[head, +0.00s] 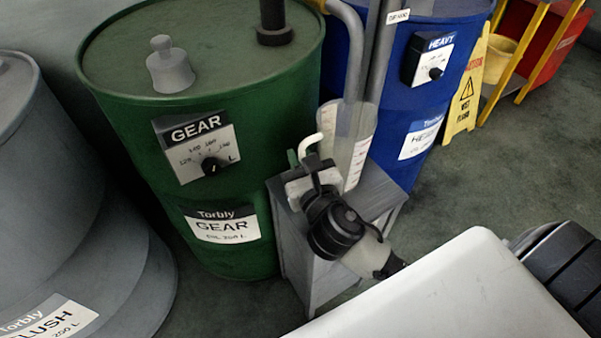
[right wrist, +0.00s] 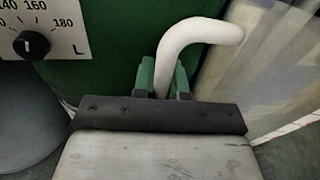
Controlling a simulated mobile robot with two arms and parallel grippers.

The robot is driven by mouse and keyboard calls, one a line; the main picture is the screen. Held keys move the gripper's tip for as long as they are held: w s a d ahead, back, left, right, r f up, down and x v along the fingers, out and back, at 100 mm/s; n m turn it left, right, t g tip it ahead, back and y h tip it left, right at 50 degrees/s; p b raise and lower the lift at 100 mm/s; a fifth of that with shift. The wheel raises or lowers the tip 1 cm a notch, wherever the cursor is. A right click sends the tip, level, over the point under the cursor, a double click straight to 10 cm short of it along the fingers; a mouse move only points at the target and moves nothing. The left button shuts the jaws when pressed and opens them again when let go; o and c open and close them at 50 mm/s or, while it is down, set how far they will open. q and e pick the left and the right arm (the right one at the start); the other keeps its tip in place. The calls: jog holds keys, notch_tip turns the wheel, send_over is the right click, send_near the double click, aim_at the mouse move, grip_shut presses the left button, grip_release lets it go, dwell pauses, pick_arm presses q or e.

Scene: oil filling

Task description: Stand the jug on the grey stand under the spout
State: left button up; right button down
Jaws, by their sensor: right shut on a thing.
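The jug (head: 357,143) is translucent with pale red markings and stands upright over the top of the grey stand (head: 376,192). Its lower part is partly hidden by my arm, so I cannot tell whether it touches the stand. Grey pipes (head: 354,70) come down just above the jug; the spout's end is not clear. My right gripper (head: 304,157) is shut on the jug's white curved handle (head: 311,142). In the right wrist view, the green fingers (right wrist: 166,80) close around the handle (right wrist: 195,35), with the jug (right wrist: 262,70) at the right. My left gripper is not in view.
A green GEAR drum (head: 120,130) stands close on the left of the stand, a blue HEAVY drum (head: 395,105) behind right. A grey FLUSH drum (head: 60,200) is at far left. A yellow floor sign (head: 466,90) stands at the back right. Floor right of the stand is clear.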

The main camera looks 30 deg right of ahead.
notch_tip(320, 180, down, 4)
jog(key=shift+b, duration=1.1)
jog(key=shift+r, duration=0.1)
jog(key=c, duration=1.2)
grip_release()
jog(key=shift+o, duration=0.2)
jog(key=shift+s, duration=0.2)
jog(key=s, duration=0.4)
jog(key=s+a, duration=0.1)
jog(key=s, duration=0.6)
jog(key=shift+s+a, duration=0.2)
jog(key=shift+s, duration=0.1)
